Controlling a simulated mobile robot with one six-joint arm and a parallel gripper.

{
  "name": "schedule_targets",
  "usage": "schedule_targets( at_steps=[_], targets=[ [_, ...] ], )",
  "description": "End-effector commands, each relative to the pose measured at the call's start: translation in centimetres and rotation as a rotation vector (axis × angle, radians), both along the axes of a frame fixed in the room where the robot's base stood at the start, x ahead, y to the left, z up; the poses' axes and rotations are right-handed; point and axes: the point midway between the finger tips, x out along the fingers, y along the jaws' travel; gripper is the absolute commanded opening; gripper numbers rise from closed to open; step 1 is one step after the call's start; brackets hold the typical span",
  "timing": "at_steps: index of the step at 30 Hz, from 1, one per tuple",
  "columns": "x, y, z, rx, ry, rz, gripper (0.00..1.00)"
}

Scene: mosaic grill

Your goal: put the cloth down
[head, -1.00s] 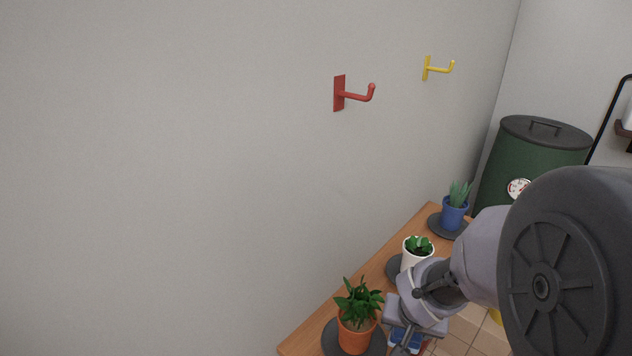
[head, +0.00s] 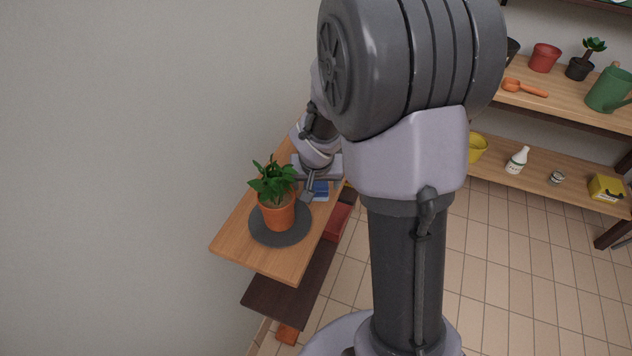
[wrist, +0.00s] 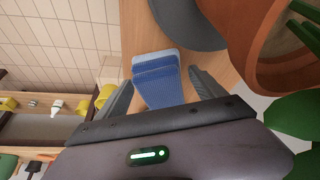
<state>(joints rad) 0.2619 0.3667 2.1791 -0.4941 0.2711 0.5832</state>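The blue cloth (wrist: 158,82) is a small folded stack in the wrist view, lying over the wooden table top close to its edge. It also shows in the head view (head: 321,188), partly hidden by my gripper. My gripper (wrist: 162,76) is open. Its two dark fingers stand on either side of the cloth, with a gap visible on each side. In the head view my gripper (head: 308,183) is low at the table's right edge, beside the potted plant. I cannot tell whether the cloth rests fully on the wood.
A leafy plant in an orange pot (head: 278,211) stands on a dark round mat (head: 287,239) on the narrow wooden table (head: 233,236), close to my gripper. A wall is on the left. Shelves (head: 553,104) with pots stand at the back right. The tiled floor (head: 520,270) is clear.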

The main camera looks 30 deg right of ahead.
Motion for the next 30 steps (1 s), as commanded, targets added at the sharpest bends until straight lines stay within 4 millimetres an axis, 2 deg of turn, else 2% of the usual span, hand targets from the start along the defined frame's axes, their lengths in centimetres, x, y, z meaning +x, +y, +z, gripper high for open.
schedule_targets(
  at_steps=[8, 11, 18, 21, 26, 28, 30],
  targets=[
    [0.0, 0.0, 0.1, 0.000, 0.000, 0.000, 0.80],
    [-0.2, 0.1, 1.3, -0.001, -0.002, 0.000, 0.80],
    [-2.4, 1.4, 7.8, -0.001, -0.004, 0.000, 0.80],
    [-3.2, 1.9, 9.8, 0.000, -0.002, 0.000, 0.80],
    [-4.0, 2.4, 11.6, 0.000, -0.004, 0.000, 0.80],
    [-4.9, 3.4, 13.4, 0.008, -0.020, 0.004, 0.80],
    [-7.0, 5.6, 16.5, 0.033, -0.050, 0.015, 0.80]
  ],
)
